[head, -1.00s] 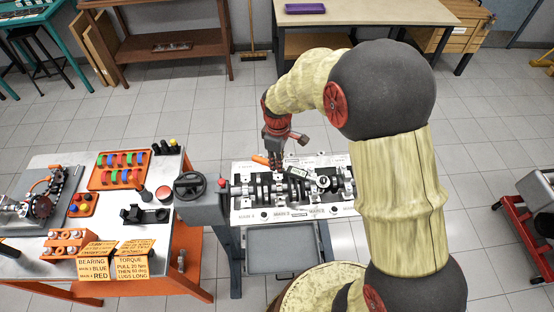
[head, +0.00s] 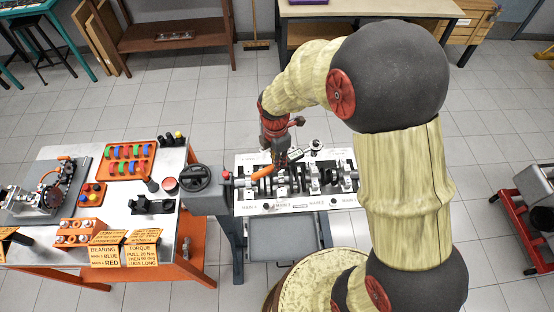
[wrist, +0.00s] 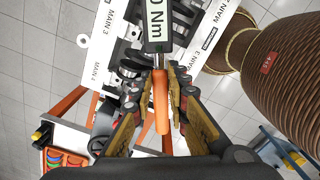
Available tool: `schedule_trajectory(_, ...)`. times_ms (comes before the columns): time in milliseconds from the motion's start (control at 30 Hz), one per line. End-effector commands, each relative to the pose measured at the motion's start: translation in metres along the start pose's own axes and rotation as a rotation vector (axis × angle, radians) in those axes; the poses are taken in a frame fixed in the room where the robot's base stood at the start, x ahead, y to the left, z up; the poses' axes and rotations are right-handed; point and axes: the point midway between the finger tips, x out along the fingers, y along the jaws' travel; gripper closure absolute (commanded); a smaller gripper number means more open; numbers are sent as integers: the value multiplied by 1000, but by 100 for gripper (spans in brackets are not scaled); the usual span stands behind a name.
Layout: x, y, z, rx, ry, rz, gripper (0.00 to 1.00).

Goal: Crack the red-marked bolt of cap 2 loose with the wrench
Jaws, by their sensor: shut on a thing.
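My gripper (head: 275,163) is over the engine block (head: 245,207) and shut on the orange handle of the torque wrench (head: 263,173). In the wrist view the wrench handle (wrist: 161,100) lies between the two fingers, and its grey display reads "0 Nm", partly cut off. The wrench slants up and right in the head view, its round head end near the block's far edge. The crankshaft and bearing caps (head: 313,178) lie along the block. Plate labels include MAIN 2 in front. I cannot make out the red-marked bolt or whether the wrench touches any bolt.
Left of the block stands a bench (head: 50,262) with an orange socket tray (head: 126,160), small parts and yellow note cards (head: 142,255). A crank handwheel (head: 195,178) is at the block's left end. A red trolley (head: 510,220) stands far right. Floor behind the block is clear.

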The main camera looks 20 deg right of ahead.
Motion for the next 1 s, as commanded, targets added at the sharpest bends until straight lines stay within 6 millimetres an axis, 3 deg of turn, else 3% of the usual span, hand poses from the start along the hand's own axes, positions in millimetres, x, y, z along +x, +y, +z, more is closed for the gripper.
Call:
schedule_trajectory(600,40,1,-1,2,0,1,100)
schedule_trajectory(1000,37,0,-1,2,0,2,100)
